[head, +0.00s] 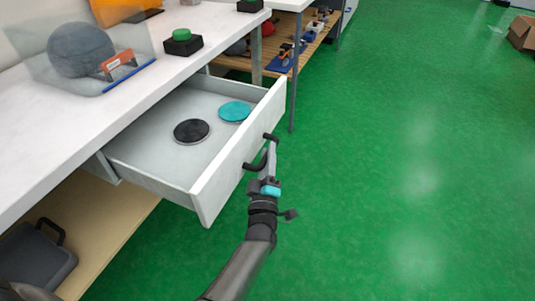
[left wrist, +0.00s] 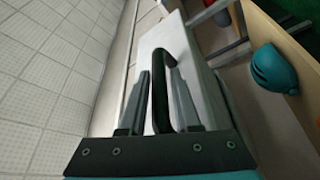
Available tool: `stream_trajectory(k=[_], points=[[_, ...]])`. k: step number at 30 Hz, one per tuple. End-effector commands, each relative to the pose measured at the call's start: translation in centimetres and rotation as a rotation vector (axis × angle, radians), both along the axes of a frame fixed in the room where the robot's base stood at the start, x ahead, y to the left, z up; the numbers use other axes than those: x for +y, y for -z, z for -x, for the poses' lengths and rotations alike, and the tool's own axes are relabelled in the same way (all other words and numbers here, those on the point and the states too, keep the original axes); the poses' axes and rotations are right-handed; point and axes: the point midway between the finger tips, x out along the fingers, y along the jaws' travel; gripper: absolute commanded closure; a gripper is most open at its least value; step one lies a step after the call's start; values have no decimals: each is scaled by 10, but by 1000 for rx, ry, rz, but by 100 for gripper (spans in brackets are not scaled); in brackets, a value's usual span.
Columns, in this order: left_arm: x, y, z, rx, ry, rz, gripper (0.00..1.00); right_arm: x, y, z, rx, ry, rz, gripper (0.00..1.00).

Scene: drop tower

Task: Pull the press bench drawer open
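The press bench drawer (head: 150,160) stands well out from under the white bench top (head: 60,130) in the head view. Its inside shows, with a black disc (head: 192,131) and a teal disc (head: 235,111) lying flat in it. The black bow handle (head: 256,163) is on the drawer's front; it also shows in the left wrist view (left wrist: 161,95). My left gripper (head: 268,158) is at the handle, with the bar between its fingers (left wrist: 160,98). The fingers look closed on it. My right gripper is not in view.
On the bench top are a clear guard with a grey ball (head: 80,50) and a green button (head: 182,35). A dark case (head: 35,262) lies on the lower shelf. The green floor (head: 400,170) right of the drawer is clear. A cardboard box (head: 521,33) stands far right.

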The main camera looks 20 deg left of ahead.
Motion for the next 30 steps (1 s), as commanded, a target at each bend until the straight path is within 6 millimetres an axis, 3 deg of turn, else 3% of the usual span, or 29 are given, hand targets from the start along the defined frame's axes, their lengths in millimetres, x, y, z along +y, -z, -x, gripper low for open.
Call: stream_trajectory(k=[5, 17, 23, 30], points=[[0, 0, 0, 0, 0, 0, 48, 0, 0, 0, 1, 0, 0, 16], [-2, 1, 9, 1, 1, 0, 48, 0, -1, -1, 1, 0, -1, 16], [-11, 8, 42, 4, 1, 0, 48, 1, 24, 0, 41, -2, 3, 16], [-26, 20, 96, 4, 1, 1, 48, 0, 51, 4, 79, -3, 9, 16]])
